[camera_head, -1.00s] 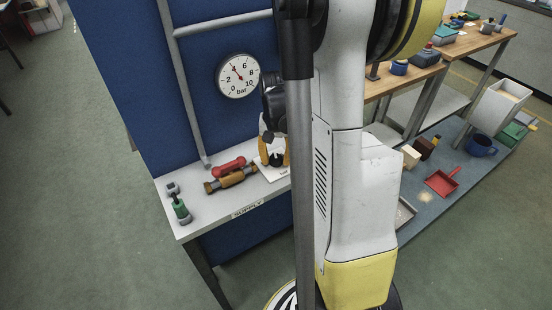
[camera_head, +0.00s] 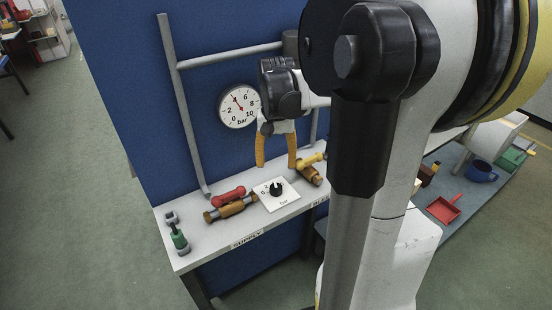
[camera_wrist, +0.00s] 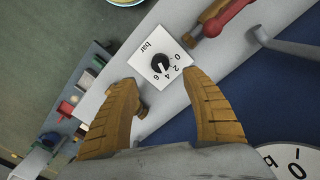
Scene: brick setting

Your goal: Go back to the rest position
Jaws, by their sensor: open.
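My gripper (camera_head: 276,150) hangs above the back of the grey shelf (camera_head: 192,249) in front of the blue panel, with its two orange fingers apart and nothing between them. It also shows in the wrist view (camera_wrist: 163,108), fingers spread. Below it, a white plate with a black knob (camera_head: 277,189) and a bar scale lies on the shelf, apart from the fingers. The knob also shows in the wrist view (camera_wrist: 161,63). A round pressure gauge (camera_head: 239,106) is on the blue panel left of my gripper.
A valve with a red handle (camera_head: 229,197) and a green-bodied fitting (camera_head: 179,238) lie left of the knob plate. A valve with a yellow handle (camera_head: 312,166) lies to its right. Grey pipes (camera_head: 183,110) run along the blue panel (camera_head: 120,75). My arm hides much of the right side.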

